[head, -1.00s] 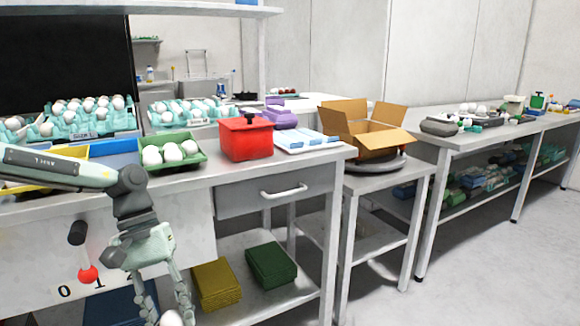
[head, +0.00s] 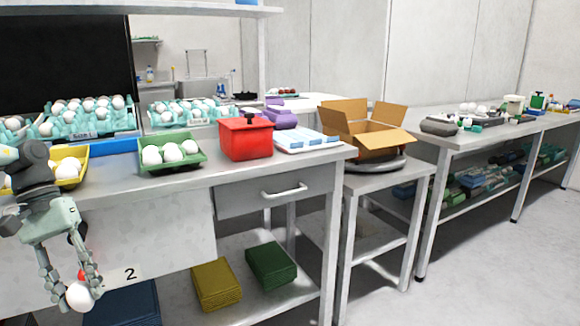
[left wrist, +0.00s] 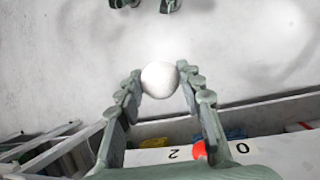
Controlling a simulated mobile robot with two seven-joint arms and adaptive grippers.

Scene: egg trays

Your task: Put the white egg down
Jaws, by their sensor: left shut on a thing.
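My left gripper (head: 66,292) is shut on a white egg (head: 80,296). It holds the egg in the air in front of the bench, below the worktop's level, at the lower left of the head view. In the left wrist view the egg (left wrist: 159,79) sits between the fingertips of the gripper (left wrist: 160,84), with pale floor behind it. My right gripper is not in view.
On the worktop (head: 215,178) stand a green tray (head: 180,165) with white eggs, a yellow tray (head: 80,153) with eggs, a blue tray (head: 115,147) and a red box (head: 247,140). Teal trays of eggs stand behind. A lever with a red knob (left wrist: 199,150) is on the bench front.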

